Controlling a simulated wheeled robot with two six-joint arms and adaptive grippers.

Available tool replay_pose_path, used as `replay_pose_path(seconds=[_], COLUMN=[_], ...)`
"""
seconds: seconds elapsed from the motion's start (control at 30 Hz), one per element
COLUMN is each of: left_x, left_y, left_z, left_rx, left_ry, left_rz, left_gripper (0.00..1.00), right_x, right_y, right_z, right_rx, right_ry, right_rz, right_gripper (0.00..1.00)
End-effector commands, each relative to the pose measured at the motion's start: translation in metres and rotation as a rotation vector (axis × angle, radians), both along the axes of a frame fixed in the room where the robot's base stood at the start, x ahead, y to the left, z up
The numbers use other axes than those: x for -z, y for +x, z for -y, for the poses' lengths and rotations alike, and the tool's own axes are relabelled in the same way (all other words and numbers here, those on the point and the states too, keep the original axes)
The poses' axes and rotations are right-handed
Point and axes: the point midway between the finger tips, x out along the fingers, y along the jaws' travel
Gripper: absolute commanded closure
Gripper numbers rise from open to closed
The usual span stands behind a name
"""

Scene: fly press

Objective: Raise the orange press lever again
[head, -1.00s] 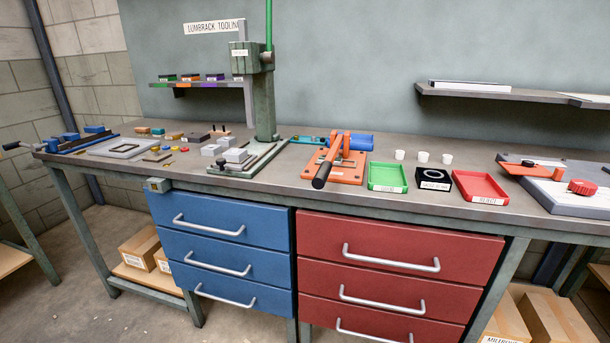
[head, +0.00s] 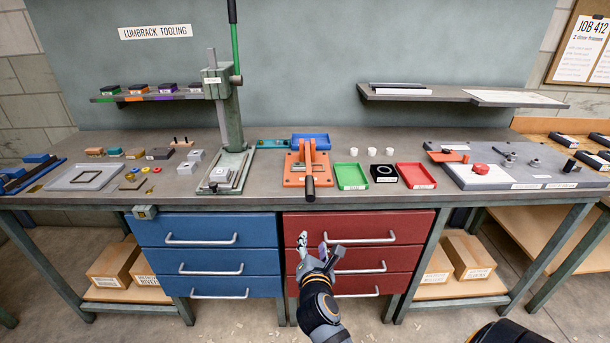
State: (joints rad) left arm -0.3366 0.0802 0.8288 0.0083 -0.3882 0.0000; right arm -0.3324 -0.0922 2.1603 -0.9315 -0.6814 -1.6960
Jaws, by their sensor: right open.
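The orange press (head: 295,172) sits on the workbench near the front edge, in the middle of the head view. Its lever (head: 309,170) is low and points toward me, with its dark grip (head: 310,189) at the bench's front edge. My right gripper (head: 314,240) is open and empty, in front of the red drawers and below the lever grip, apart from it. My left gripper is not in view.
The bench front edge (head: 250,203) lies above my gripper.

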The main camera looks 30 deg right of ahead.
Motion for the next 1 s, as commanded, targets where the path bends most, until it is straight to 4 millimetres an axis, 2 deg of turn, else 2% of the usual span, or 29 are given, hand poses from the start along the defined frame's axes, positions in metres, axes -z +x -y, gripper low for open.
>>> replay_pose_path(seconds=[0.03, 0.1, 0.2, 0.37, 0.47, 0.8, 1.0], left_x=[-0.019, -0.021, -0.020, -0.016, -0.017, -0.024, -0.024], left_y=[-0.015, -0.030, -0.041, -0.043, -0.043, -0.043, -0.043], left_z=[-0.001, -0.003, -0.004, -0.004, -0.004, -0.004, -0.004], left_rx=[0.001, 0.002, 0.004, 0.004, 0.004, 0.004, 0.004], left_ry=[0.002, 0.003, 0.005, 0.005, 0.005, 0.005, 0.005], left_rz=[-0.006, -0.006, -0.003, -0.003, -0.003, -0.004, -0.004], left_gripper=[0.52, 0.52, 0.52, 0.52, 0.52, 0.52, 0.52], right_x=[-0.051, -0.086, -0.106, -0.107, -0.108, -0.108, -0.107], right_y=[0.005, 0.008, 0.010, 0.011, 0.019, 0.078, 0.097], right_z=[0.000, -0.001, -0.001, -0.001, 0.003, 0.040, 0.052], right_rx=[-0.023, -0.041, -0.048, -0.050, -0.052, -0.049, -0.050], right_ry=[-0.141, -0.310, -0.440, -0.472, -0.475, -0.471, -0.467], right_rz=[-0.004, -0.018, -0.035, -0.041, -0.038, -0.040, -0.041], right_gripper=[0.52, 0.52, 0.52, 0.52, 0.52, 0.52, 0.52])
